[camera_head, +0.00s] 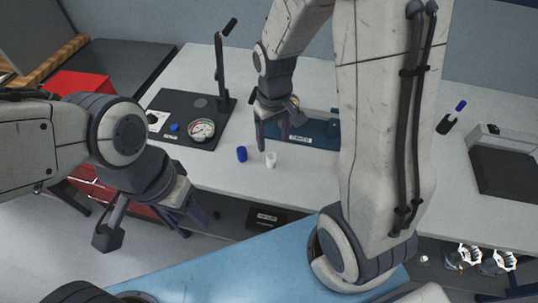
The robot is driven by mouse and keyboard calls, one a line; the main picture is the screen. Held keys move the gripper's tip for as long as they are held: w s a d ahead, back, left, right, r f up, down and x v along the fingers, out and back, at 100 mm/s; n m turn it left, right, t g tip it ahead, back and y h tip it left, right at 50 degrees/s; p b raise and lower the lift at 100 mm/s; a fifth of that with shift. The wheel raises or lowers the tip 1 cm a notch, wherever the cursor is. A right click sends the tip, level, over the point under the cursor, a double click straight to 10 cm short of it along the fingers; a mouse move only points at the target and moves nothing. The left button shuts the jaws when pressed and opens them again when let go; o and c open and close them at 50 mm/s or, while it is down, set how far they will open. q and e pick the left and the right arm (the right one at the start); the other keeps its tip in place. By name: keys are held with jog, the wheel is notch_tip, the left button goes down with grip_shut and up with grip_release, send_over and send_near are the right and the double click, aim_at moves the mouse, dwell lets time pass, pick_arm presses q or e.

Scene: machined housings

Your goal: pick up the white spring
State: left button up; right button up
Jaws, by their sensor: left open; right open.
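The white spring (271,160) stands as a small pale cylinder near the front edge of the light worktop. A similar blue cylinder (241,154) stands just to its left. My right gripper (273,143) is open and points down, its fingers just above the white spring in the picture; I cannot tell the exact gap in depth. Nothing shows between its fingers. My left gripper (192,220) is open and empty, low on the left in front of the worktop's edge.
A dark blue tray (318,131) sits behind my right gripper. A blue-capped bottle (449,119) and a dark bin (505,172) are at the right.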

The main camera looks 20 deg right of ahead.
aim_at(271, 156)
notch_tip(271, 156, down, 4)
jog(key=shift+r, duration=0.15)
jog(key=shift+w+f+p, duration=0.15)
jog(key=shift+w+f, duration=0.05)
jog(key=shift+f, duration=1.15)
jog(key=shift+w+f+p, duration=0.15)
jog(key=shift+f, duration=1.2)
grip_shut()
